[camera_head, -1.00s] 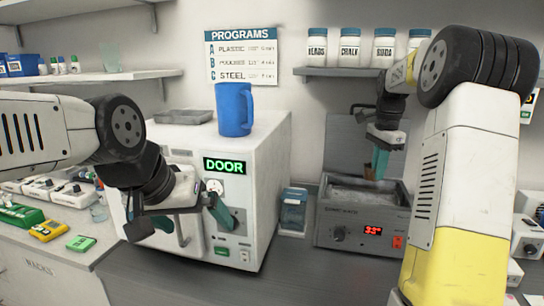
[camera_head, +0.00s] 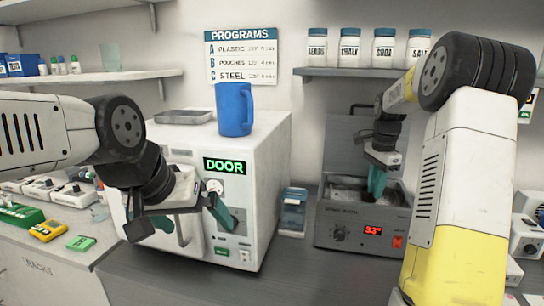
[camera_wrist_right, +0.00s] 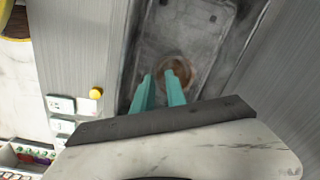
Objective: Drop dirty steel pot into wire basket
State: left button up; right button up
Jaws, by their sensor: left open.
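The dirty steel pot appears as a small, round, brownish shape (camera_wrist_right: 176,66) at the fingertips of my right gripper (camera_wrist_right: 161,84) in the right wrist view. It is blurred, and I cannot tell whether the fingers touch it. In the head view my right gripper (camera_head: 376,182) points down into the open grey steel bath (camera_head: 338,218), its fingertips below the rim. No wire basket is clearly distinguishable; the grey bath floor (camera_wrist_right: 200,28) shows around the round shape. My left gripper (camera_head: 222,216) is open and empty in front of the white DOOR machine (camera_head: 262,168).
The bath's raised lid (camera_head: 350,142) stands behind my right gripper. A blue jug (camera_head: 234,108) and a grey tray (camera_head: 184,117) sit on the white machine. A blue-and-clear container (camera_head: 293,212) stands between the machines. The dark counter front (camera_head: 290,278) is clear.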

jog(key=shift+o, duration=1.1)
notch_tip(320, 180, up, 7)
jog(key=shift+s+f, duration=0.1)
jog(key=shift+f, duration=0.05)
jog(key=s+a+r+n+t, duration=0.25)
jog(key=s+a+n, duration=0.2)
jog(key=s, duration=0.25)
jog(key=s+a+r+n+t, duration=0.1)
jog(key=s+a+r+n, duration=0.3)
jog(key=s+a, duration=0.3)
jog(key=s+a+f+n+t+y, duration=0.1)
jog(key=s+a+f+n, duration=0.1)
jog(key=s, duration=0.5)
jog(key=s+a+f+n+t+y, duration=0.1)
jog(key=s+a+f+n, duration=0.2)
jog(key=s+n, duration=0.2)
jog(key=shift+s+a+f, duration=0.2)
jog(key=shift+s, duration=0.7)
